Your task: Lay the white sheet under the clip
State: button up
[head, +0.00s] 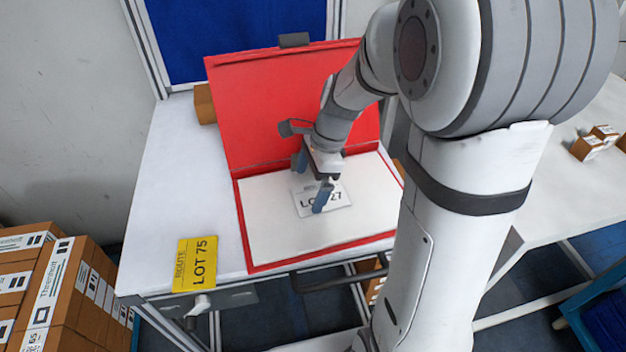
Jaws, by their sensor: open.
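A white sheet (334,202) printed with a lot number ending in 27 lies on the white inner face of an open red folder (290,90). My gripper (312,188) is right over the sheet, with its blue fingers apart, and hides part of the print. I cannot tell whether the fingertips touch the sheet. A dark clip (293,40) sits at the top edge of the raised red cover. No other clip is plain to see.
A yellow card reading LOT 75 (195,264) lies at the table's front left. A cardboard box (204,104) stands behind the cover. Stacked boxes (60,290) stand on the left, and small boxes (587,147) on the right table.

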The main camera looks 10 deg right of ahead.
jog(key=v, duration=0.8)
dwell(0.4)
jog(key=s+d+n+t+h, duration=0.1)
jog(key=s+n+t+h, duration=0.2)
jog(key=s+n, duration=1.1)
jog(key=n, duration=0.3)
jog(key=shift+d, duration=0.3)
